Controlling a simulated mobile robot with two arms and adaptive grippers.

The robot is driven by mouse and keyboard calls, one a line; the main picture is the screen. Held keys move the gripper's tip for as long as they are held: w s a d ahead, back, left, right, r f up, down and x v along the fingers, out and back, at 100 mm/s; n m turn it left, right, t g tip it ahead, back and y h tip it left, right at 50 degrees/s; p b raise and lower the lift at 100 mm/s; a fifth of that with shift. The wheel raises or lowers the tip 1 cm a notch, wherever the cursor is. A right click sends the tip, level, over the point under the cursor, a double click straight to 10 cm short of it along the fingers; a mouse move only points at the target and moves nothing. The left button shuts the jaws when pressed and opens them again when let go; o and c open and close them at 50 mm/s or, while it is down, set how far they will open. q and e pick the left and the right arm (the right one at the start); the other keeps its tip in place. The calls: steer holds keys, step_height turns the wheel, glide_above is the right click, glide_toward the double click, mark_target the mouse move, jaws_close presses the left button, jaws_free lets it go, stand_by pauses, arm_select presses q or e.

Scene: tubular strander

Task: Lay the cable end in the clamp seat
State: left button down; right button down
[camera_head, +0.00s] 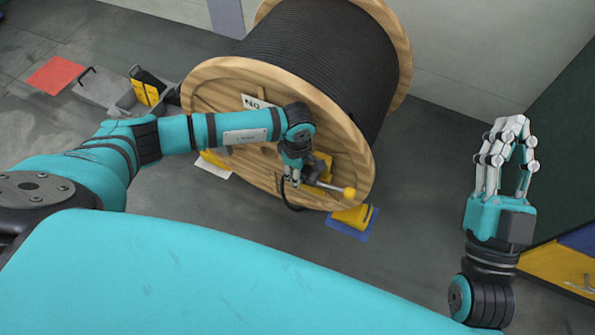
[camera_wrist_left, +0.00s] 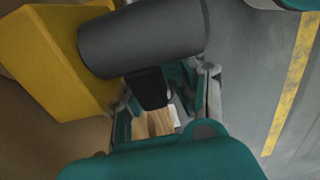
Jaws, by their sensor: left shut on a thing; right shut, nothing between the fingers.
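My left gripper (camera_head: 291,180) is shut on the black cable end, in front of the wooden drum's near flange. The black cable (camera_head: 287,203) loops down below the fingers. In the left wrist view a short black piece (camera_wrist_left: 150,88) shows between the fingers, just under a dark grey cylinder (camera_wrist_left: 145,38). A yellow block (camera_wrist_left: 52,55) lies beside that cylinder. In the head view the yellow clamp body (camera_head: 324,165) sits right of the gripper, with a lever ending in a yellow knob (camera_head: 349,193). The clamp seat itself is hidden. My right gripper (camera_head: 508,150) is shut and empty, far to the right.
The large drum (camera_head: 230,85) is wound with dark cable (camera_head: 322,55). Yellow chocks stand at its foot, one on a blue mat (camera_head: 350,228). A grey bin (camera_head: 118,95) and a red floor patch (camera_head: 57,75) lie at left. Floor between drum and right arm is clear.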

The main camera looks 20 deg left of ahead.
arm_select(q)
steer(key=shift+f, duration=0.1)
steer(key=c, duration=0.9)
jaws_free()
